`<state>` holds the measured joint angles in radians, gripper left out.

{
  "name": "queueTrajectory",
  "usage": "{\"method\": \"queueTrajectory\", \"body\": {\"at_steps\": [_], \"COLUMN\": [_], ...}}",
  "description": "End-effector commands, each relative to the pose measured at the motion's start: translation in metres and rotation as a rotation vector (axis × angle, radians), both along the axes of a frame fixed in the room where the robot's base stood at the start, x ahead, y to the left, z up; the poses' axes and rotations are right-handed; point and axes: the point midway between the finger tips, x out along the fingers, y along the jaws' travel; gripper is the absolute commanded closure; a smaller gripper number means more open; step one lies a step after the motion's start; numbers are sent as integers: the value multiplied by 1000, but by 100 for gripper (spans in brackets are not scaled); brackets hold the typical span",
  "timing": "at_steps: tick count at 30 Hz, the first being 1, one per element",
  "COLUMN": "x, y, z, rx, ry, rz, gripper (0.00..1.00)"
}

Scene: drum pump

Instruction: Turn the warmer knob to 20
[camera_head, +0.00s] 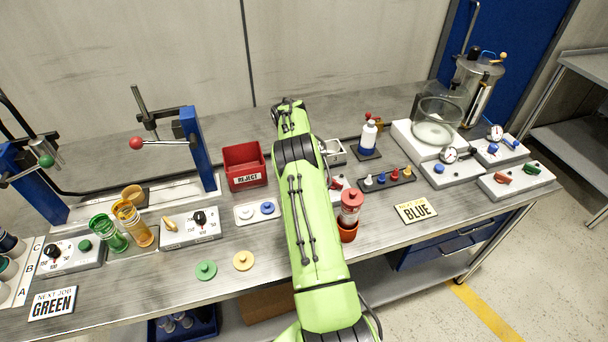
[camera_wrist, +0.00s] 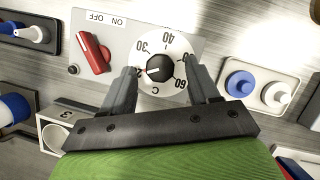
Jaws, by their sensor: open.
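In the wrist view the warmer knob (camera_wrist: 160,68) is a black round knob on a white dial (camera_wrist: 168,42). A number on the left is partly covered by a finger, with a 2 showing. In the head view my arm hides the gripper and most of the warmer box (camera_head: 337,183).
A red ON/OFF switch (camera_wrist: 94,52) sits left of the dial on the same panel. A tray with blue and white pieces (camera_wrist: 258,84) is to the right. A red-capped container (camera_head: 350,208) stands close beside my arm.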

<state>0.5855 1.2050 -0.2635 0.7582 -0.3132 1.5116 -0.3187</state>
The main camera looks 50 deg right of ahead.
Motion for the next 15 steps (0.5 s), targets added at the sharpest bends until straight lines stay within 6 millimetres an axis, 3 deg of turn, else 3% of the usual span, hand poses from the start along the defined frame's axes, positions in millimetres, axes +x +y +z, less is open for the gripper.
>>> {"method": "queueTrajectory", "body": {"at_steps": [6,15], "x": [16,23], "y": [-2,-2], "z": [42,58], "rx": [-3,-1], "ry": [-2,-2], "rz": [-1,-1], "gripper": [40,40]}}
